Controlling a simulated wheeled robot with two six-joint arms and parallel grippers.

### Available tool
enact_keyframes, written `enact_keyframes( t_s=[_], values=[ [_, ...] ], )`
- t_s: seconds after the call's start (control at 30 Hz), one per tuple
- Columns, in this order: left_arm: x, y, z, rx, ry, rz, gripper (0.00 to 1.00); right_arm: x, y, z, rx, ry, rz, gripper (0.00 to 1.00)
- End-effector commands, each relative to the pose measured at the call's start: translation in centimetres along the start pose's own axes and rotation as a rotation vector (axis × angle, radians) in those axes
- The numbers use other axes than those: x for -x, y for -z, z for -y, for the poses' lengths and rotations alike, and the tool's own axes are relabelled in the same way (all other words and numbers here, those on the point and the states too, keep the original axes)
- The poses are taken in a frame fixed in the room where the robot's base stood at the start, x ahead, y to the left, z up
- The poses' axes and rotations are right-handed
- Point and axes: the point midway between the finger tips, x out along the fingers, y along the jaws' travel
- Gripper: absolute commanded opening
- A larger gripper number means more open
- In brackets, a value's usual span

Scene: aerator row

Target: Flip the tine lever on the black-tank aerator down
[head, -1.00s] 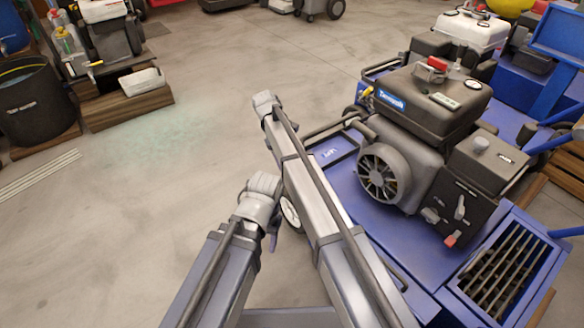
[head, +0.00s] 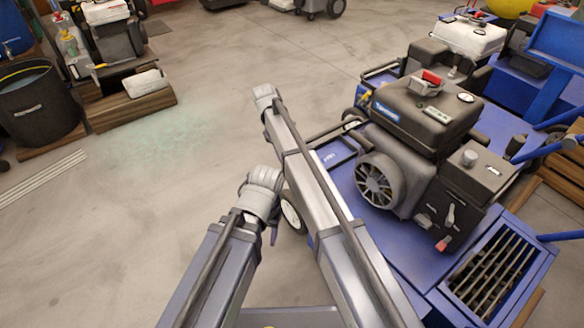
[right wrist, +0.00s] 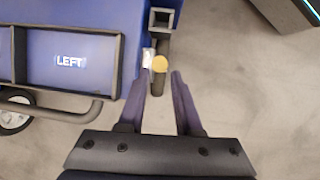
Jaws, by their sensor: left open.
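The black-tank aerator stands at the right of the head view, with its black tank (head: 425,112) on top of a dark engine on a blue deck. A black control box (head: 468,195) on its near side carries a grey lever (head: 450,215) and a red-tipped lever (head: 442,243); I cannot tell for sure which is the tine lever. My left gripper (head: 272,236) is open, mostly hidden under its wrist, left of the blue deck and apart from the levers. My right gripper (right wrist: 160,78) is open and empty in the right wrist view, with a yellow round end (right wrist: 160,63) beyond its fingertips.
A white-tank aerator (head: 470,38) stands behind. A slatted blue box (head: 493,268) is at the near right. The right wrist view shows a dark frame around a "LEFT" label (right wrist: 70,61). Open floor (head: 190,180) lies left of my arms.

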Motion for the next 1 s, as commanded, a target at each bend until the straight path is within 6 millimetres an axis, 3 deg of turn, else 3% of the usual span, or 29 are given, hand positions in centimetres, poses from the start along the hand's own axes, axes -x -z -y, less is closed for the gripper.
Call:
enact_keyframes(
  t_s=[0.03, 0.3, 0.7, 1.0],
  values=[
    [0.6, 0.0, 0.1, 0.0, 0.0, 0.0, 0.57, -0.5, -1.9, 0.2, -0.086, 0.007, -0.04, 0.27],
    [2.4, -0.1, 0.2, -0.001, 0.0, 0.001, 0.57, -2.1, -6.7, 0.7, -0.688, 0.131, -0.294, 0.0],
    [4.5, -0.3, 0.5, -0.002, 0.0, 0.003, 0.57, -1.5, -13.1, 1.8, -1.522, 0.545, -0.539, 0.0],
    [4.9, -0.3, 0.5, -0.002, 0.0, 0.003, 0.57, -0.8, -14.4, 1.9, -1.736, 0.705, -0.569, 0.0]
  ],
)
